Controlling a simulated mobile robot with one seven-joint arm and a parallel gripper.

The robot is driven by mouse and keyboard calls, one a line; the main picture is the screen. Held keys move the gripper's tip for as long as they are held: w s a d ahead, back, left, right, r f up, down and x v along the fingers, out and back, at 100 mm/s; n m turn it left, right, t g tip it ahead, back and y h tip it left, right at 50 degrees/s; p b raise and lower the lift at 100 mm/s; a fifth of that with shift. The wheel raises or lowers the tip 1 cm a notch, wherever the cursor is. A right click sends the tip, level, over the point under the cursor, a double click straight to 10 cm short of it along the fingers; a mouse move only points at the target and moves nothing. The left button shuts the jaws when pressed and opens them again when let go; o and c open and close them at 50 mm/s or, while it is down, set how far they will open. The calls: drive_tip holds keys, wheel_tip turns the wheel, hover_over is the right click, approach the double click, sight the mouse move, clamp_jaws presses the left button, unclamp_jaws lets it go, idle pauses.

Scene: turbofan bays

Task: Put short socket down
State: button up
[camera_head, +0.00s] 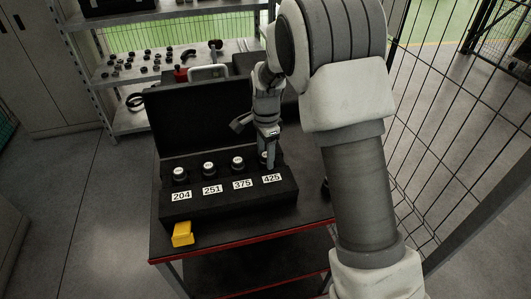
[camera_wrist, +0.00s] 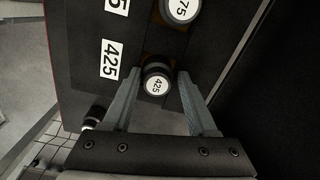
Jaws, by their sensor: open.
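A short socket (camera_wrist: 156,83) marked 425 stands in the black case (camera_head: 232,200) beside its 425 label (camera_head: 271,179). In the wrist view its round top lies between the two fingers of my gripper (camera_wrist: 158,100). The fingers are spread, with a gap visible at least on the right side of the socket. In the head view my gripper (camera_head: 268,160) reaches down over the 425 place and largely hides the socket. Sockets marked by labels 204 (camera_head: 180,175), 251 (camera_head: 208,169) and 375 (camera_head: 237,163) stand in a row to the left.
The case lies on a dark, red-edged table (camera_head: 270,234), its lid (camera_head: 200,116) raised behind. A yellow block (camera_head: 182,234) sits at the case's front left. A shelf (camera_head: 150,75) with small parts stands behind. Wire fencing (camera_head: 435,150) is on the right.

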drive_tip(key=s+d+r+n+t, duration=0.1)
drive_tip(key=s+d+r+n, duration=0.15)
drive_tip(key=r, duration=0.65)
drive_tip(key=s+d+r+n, duration=0.1)
drive_tip(key=s+r, duration=0.3)
drive_tip(key=r, duration=0.6)
drive_tip(key=s+d+r+n+t, duration=0.1)
drive_tip(key=s+n, duration=0.4)
drive_tip(key=s, duration=0.5)
drive_tip(key=s+d+r+n+t, duration=0.1)
drive_tip(key=s+d+n+t, duration=0.2)
drive_tip(key=s, duration=0.8)
drive_tip(key=d+n, duration=0.2)
drive_tip(key=d, duration=0.1)
drive_tip(key=shift+s+r, duration=0.1)
drive_tip(key=shift+r, duration=0.05)
